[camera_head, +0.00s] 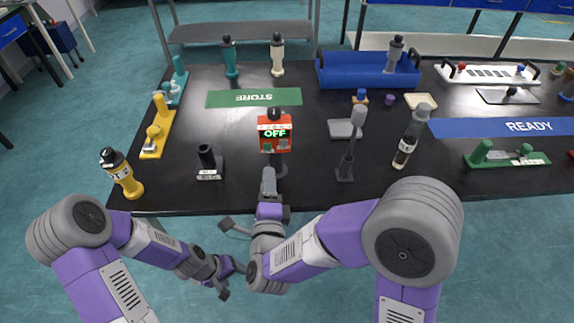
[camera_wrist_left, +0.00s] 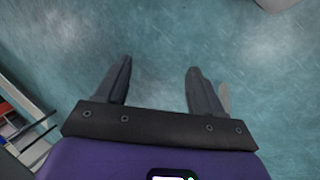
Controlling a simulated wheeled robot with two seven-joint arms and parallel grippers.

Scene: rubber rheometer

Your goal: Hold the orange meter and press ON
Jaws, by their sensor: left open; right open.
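The orange meter (camera_head: 263,146) stands upright near the table's front edge in the head view. Its dark display shows "OFF" in green, with grey buttons below and a black knob on top. A dark stand (camera_head: 281,165) shows beneath it. My right gripper (camera_head: 268,178) is open just in front of the stand, its fingers pointing toward the table. I cannot tell whether it touches the stand. My left gripper (camera_head: 231,261) is open and empty, in front of the table edge and over the floor. Its two spread fingers show in the left wrist view (camera_wrist_left: 157,80), with only floor between them.
A black holder (camera_head: 207,160) stands left of the meter; a grey stand (camera_head: 346,166) and a bottle (camera_head: 406,147) stand to the right. A yellow bottle (camera_head: 122,175) is at the left corner.

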